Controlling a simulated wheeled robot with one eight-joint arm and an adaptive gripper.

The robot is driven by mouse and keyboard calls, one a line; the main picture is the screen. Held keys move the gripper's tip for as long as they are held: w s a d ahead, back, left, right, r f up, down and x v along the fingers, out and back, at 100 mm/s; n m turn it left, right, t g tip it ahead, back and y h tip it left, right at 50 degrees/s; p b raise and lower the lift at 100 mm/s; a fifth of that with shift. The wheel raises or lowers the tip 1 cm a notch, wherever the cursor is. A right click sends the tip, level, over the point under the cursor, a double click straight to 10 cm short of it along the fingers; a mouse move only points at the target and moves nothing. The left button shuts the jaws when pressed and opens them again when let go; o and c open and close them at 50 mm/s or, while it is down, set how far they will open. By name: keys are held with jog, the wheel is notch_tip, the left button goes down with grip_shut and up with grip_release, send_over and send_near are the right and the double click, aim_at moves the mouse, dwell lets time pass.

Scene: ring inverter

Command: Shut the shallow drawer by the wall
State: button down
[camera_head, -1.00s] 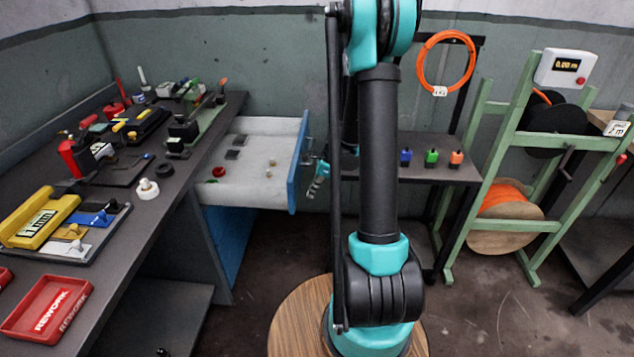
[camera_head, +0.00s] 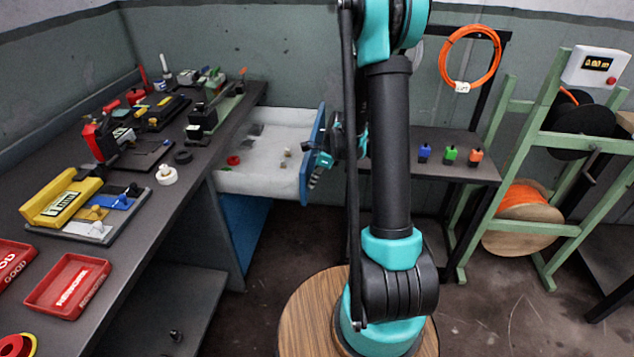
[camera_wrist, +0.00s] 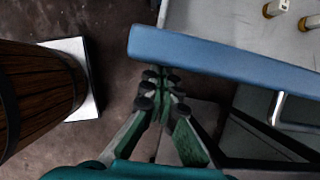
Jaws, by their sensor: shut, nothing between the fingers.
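The shallow drawer (camera_head: 265,178) stands pulled out from under the bench near the back wall, with its pale tray exposed and its blue front panel (camera_head: 313,155) facing right. In the wrist view the blue panel (camera_wrist: 220,58) crosses above my fingers, with a metal handle (camera_wrist: 292,118) to the right. My gripper (camera_wrist: 160,76) is shut and empty, its fingertips close to the outer face of the panel, left of the handle. I cannot tell if they touch. In the head view my gripper (camera_head: 316,170) is beside the panel, partly hidden by it and my arm.
The drawer holds a red piece (camera_head: 233,160) and small pale fittings. Tools and red trays (camera_head: 68,287) lie on the dark bench (camera_head: 150,220). A low table (camera_head: 455,165) with coloured bottles and a green spool rack (camera_head: 560,140) stand right. A round wooden top (camera_head: 310,310) is below.

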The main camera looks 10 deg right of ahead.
aim_at(236, 174)
jog(key=w+a, duration=0.3)
jog(key=a, duration=0.6)
jog(key=w+a, duration=0.2)
jog(key=a, duration=0.7)
jog(key=w+a, duration=0.3)
jog(key=a, duration=0.6)
jog(key=shift+w, duration=0.35)
